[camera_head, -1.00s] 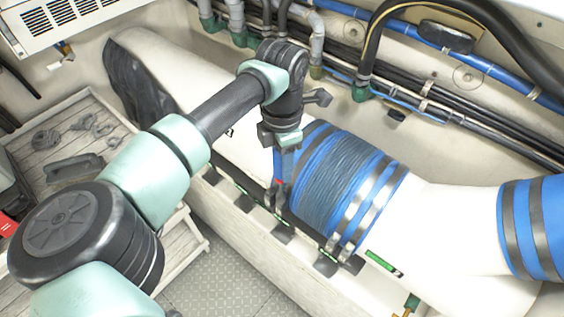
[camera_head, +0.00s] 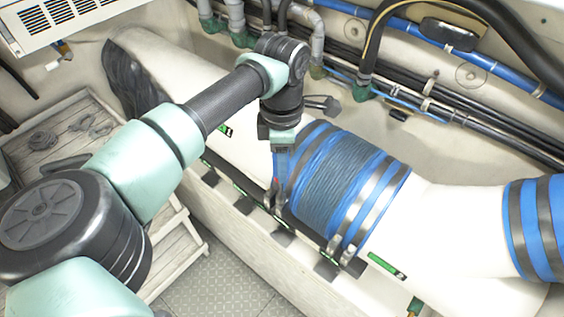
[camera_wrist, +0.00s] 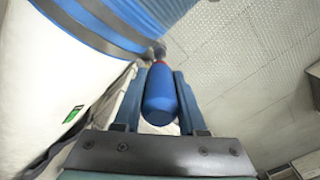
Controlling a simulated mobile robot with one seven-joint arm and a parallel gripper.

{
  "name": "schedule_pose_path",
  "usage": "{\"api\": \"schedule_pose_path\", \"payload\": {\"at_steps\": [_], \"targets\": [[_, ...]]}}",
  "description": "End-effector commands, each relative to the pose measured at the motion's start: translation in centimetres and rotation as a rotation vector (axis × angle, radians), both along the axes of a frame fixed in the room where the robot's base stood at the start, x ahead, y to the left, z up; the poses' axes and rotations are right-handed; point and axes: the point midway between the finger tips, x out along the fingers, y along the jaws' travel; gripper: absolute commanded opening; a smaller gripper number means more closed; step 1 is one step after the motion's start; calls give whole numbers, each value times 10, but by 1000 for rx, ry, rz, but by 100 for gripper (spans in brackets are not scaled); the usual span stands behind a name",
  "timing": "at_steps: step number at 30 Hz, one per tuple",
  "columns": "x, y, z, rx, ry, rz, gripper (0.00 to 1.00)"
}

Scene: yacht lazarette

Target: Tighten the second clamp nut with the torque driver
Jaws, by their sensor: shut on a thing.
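My gripper (camera_head: 282,158) points down beside the blue hose sleeve (camera_head: 335,185) on the large white pipe. It is shut on the torque driver, whose blue handle (camera_wrist: 160,95) sits between the two fingers in the wrist view. The driver's red collar and tip point at a metal clamp end (camera_wrist: 158,50) at the sleeve's edge. I cannot tell whether the tip is seated on the nut. Two steel clamp bands (camera_head: 360,215) circle the sleeve's right end, with their clamp ends (camera_head: 340,252) low on the near side. Dark bands circle its left end, partly behind my gripper.
A slatted wooden shelf (camera_head: 110,105) with loose metal parts stands at the left. Black and blue pipes (camera_head: 470,125) run along the back wall. Another banded blue sleeve (camera_head: 535,230) is at the right. The patterned floor (camera_head: 225,270) is clear.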

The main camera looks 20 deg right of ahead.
Motion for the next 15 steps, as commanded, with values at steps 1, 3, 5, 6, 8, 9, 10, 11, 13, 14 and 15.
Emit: {"api": "schedule_pose_path", "payload": {"at_steps": [1, 3, 5, 6, 8, 9, 10, 11, 13, 14, 15], "targets": [[0, 0, -1, 1, -1, -40, 0], [0, 0, -1, 0, 0, -94, 0], [0, 0, -1, 0, 0, -135, 0], [0, 0, -1, 0, 0, -154, 0], [0, 0, -1, 1, 0, -175, 0], [0, 0, 0, 1, 0, -182, 0], [0, 0, 0, 0, 0, -185, 0], [0, 0, 0, 0, 0, -186, 0], [0, 0, 0, 0, 0, -186, 0], [0, 0, 0, 0, 0, -185, 0], [0, 0, 0, 0, 0, -185, 0]]}}
